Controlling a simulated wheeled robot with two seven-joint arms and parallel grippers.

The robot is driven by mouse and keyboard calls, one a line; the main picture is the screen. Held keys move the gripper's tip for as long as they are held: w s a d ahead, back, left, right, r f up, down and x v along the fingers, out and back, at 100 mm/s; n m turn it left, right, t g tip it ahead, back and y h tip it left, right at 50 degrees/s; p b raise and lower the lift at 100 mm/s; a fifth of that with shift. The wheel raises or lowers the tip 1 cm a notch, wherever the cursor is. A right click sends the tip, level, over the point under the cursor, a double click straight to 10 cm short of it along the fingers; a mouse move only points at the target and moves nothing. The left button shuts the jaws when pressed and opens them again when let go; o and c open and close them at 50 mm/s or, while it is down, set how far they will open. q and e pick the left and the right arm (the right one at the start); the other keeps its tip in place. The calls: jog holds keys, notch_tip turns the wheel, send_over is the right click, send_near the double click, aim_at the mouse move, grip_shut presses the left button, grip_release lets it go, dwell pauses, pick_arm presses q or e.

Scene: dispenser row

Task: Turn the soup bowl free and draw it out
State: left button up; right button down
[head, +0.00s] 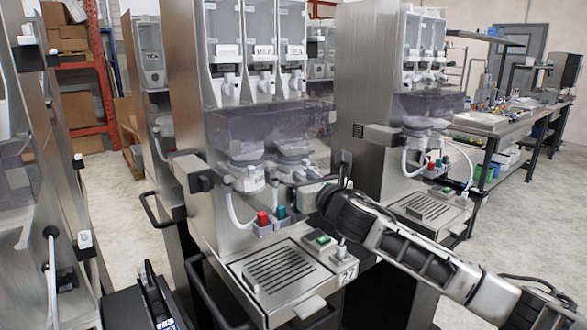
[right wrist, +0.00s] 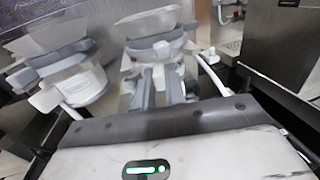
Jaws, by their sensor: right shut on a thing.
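Two pale bowls hang side by side under the canisters of the middle dispenser. I take the right-hand one as the soup bowl (head: 293,150); I can read no label on it. In the right wrist view the soup bowl (right wrist: 152,22) is straight ahead, upright in its place. My right gripper (head: 312,183) reaches in from the right, in front of the bowl and just below its rim. In the right wrist view the gripper's grey fingers (right wrist: 157,88) are shut on the bowl's front part. The exact contact is partly hidden.
The left bowl (head: 246,170) hangs close beside, also in the right wrist view (right wrist: 72,78). Red and teal knobs (head: 272,216) and a drip grille (head: 280,267) lie below. A second dispenser's steel side (head: 362,100) stands close on the right. Floor shows between the machines.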

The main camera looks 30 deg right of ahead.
jog(key=shift+w+d+r, duration=0.1)
jog(key=shift+d+r, duration=0.25)
jog(key=shift+r, duration=0.1)
jog(key=shift+d+n+y, duration=0.25)
jog(key=shift+n+y, duration=0.15)
jog(key=shift+y, duration=0.25)
jog(key=shift+d+n+y, duration=0.2)
jog(key=shift+n+y, duration=0.2)
jog(key=shift+y, duration=0.25)
jog(key=shift+d, duration=0.15)
jog(key=shift+n+y, duration=0.3)
jog(key=shift+y, duration=0.1)
jog(key=shift+f, duration=0.15)
jog(key=s, duration=0.1)
jog(key=b, duration=0.1)
jog(key=s+f+b, duration=0.1)
jog(key=shift+s+a, duration=0.3)
jog(key=shift+a, duration=0.05)
